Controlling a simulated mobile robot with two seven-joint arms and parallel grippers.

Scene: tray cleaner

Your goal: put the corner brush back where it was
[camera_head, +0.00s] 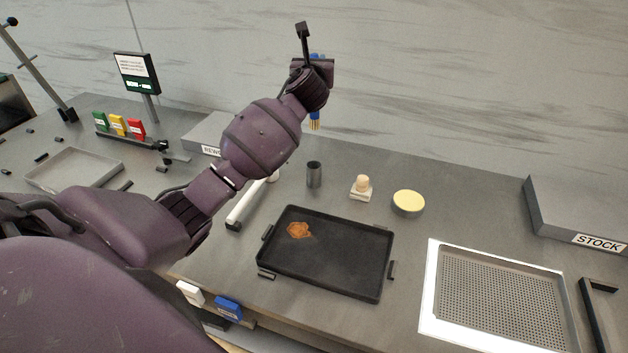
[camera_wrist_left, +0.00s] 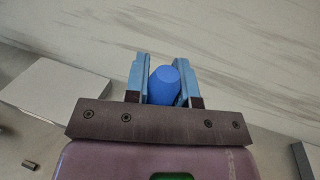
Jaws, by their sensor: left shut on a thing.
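The corner brush (camera_head: 315,119) has a blue handle and tan bristles that point down. My left gripper (camera_head: 317,58) is shut on it and holds it high above the back of the bench. In the left wrist view, the round blue handle end (camera_wrist_left: 165,85) sits between the two blue fingers of my left gripper (camera_wrist_left: 160,75). A dark grey cylindrical cup (camera_head: 314,174) stands on the bench below the brush, apart from it. Part of the brush is hidden behind the gripper in the head view. My right gripper is out of view.
A black tray (camera_head: 340,271) with an orange-brown stain (camera_head: 299,230) lies in front of the cup. A cream knobbed block (camera_head: 361,188) and a round yellow pad (camera_head: 408,202) stand right of the cup. A white roller (camera_head: 248,207) lies left. A perforated tray (camera_head: 433,303) is at right.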

